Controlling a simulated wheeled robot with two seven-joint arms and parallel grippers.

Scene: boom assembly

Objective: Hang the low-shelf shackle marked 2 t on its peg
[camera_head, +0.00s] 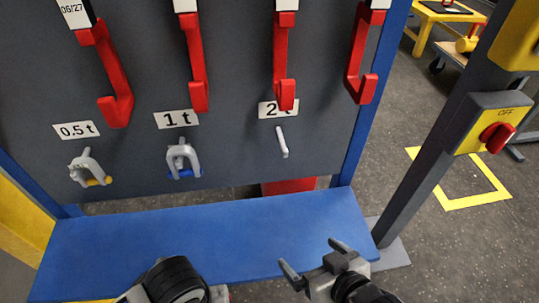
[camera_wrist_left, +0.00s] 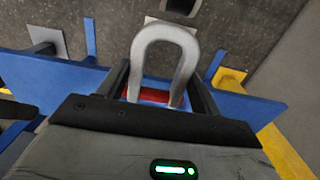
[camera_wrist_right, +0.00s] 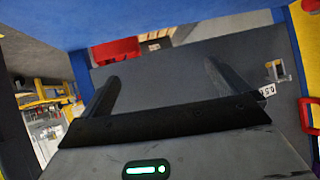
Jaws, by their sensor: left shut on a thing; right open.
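A grey bow shackle (camera_wrist_left: 165,45) with a red pin (camera_wrist_left: 153,96) sits between the fingers of my left gripper (camera_wrist_left: 160,82), which is shut on it; its bow points away from the wrist. In the head view only part of my left wrist shows at the bottom, and the shackle is hidden. The peg (camera_head: 282,142) under the "2 t" label (camera_head: 278,108) is bare. My right gripper (camera_head: 312,257) is open and empty, in front of the blue shelf (camera_head: 215,240), below and right of that peg.
Shackles hang under "0.5 t" (camera_head: 90,167), with a yellow pin, and "1 t" (camera_head: 182,158), with a blue pin. Red hooks (camera_head: 285,65) jut from the dark board above. A post with a red-knobbed yellow switch box (camera_head: 490,125) stands at right.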

